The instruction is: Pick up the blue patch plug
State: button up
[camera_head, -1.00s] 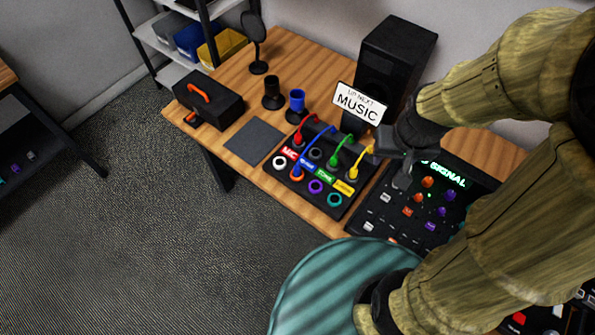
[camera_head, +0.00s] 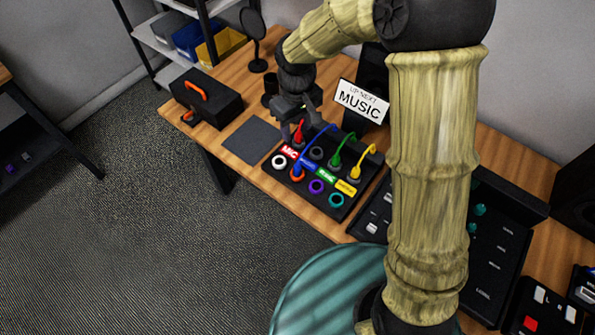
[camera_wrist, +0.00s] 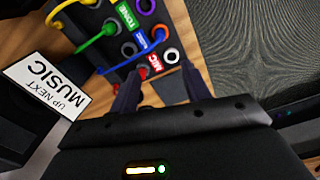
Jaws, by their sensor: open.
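The blue patch plug (camera_head: 297,171) sits on the patch board (camera_head: 333,205) at the orange-ringed jack, with its blue cable arching up and back. In the wrist view the blue cable (camera_wrist: 127,56) runs toward that orange-ringed jack (camera_wrist: 161,31). My gripper (camera_head: 298,117) hangs above the board's back left corner, close to the red plug (camera_head: 299,133) and apart from the blue plug. In the wrist view my gripper (camera_wrist: 162,83) has its fingers spread, nothing held; the red MIC label lies just beyond the fingertips.
Green (camera_head: 337,158) and yellow (camera_head: 357,168) plugs stand right of the blue one. A dark grey pad (camera_head: 251,140) lies left of the board. A "MUSIC" sign (camera_head: 360,102) stands behind it.

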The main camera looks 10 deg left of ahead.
send_over(297, 166)
notch_tip(297, 166, down, 12)
jog(key=shift+f+p, duration=0.1)
jog(key=shift+p, duration=0.2)
jog(key=shift+d+f+p, duration=0.1)
jog(key=shift+f+p, duration=0.35)
jog(key=shift+f, duration=2.15)
grip_shut()
jog(key=shift+r, duration=0.2)
